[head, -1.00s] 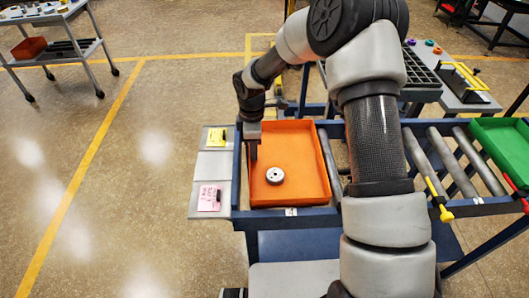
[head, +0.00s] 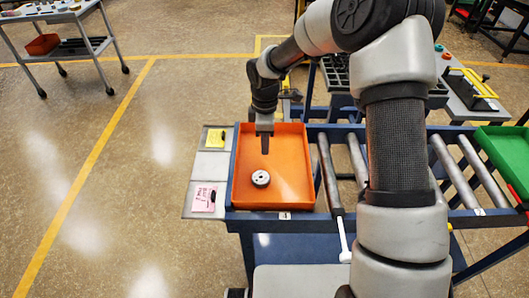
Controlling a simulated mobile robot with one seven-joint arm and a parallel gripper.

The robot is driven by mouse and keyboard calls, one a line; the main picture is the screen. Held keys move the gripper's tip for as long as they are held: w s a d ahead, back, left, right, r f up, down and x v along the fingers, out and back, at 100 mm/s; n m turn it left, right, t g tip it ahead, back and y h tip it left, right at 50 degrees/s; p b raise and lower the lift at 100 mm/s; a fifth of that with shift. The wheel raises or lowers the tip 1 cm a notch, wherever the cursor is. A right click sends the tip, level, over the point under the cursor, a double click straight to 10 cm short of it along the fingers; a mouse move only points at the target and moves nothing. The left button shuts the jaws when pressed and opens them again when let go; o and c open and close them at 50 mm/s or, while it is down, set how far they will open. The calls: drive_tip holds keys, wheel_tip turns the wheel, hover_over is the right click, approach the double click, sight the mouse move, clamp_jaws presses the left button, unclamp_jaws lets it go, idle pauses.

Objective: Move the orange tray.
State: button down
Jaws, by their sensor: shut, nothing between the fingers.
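The orange tray (head: 297,192) lies at the left end of a blue-framed roller conveyor. A small round metal part (head: 261,178) with a hole in its middle sits inside it, left of the tray's centre. My gripper (head: 265,151) points down over the tray's inside, beyond the round part in the picture and apart from it. The gripper is shut and holds nothing. I cannot tell how high its tips are above the tray floor.
Bare rollers (head: 330,175) lie right of the orange tray. A green tray (head: 503,155) stands at the conveyor's far right. Grey plates with a yellow note (head: 215,137) and a pink note (head: 203,198) flank the left end. A cart (head: 70,45) stands far left; the floor between is clear.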

wheel_tip(320, 180, up, 6)
hover_over(303, 169)
drive_tip(key=a, duration=0.4)
wheel_tip(303, 169, down, 10)
drive_tip(key=shift+s+r, duration=0.1)
drive_tip(key=shift+r, duration=0.15)
drive_tip(key=d+p, duration=0.1)
drive_tip(key=d, duration=0.2)
drive_tip(key=shift+d, duration=0.1)
drive_tip(key=shift+d+f, duration=0.15)
drive_tip(key=shift+d, duration=0.25)
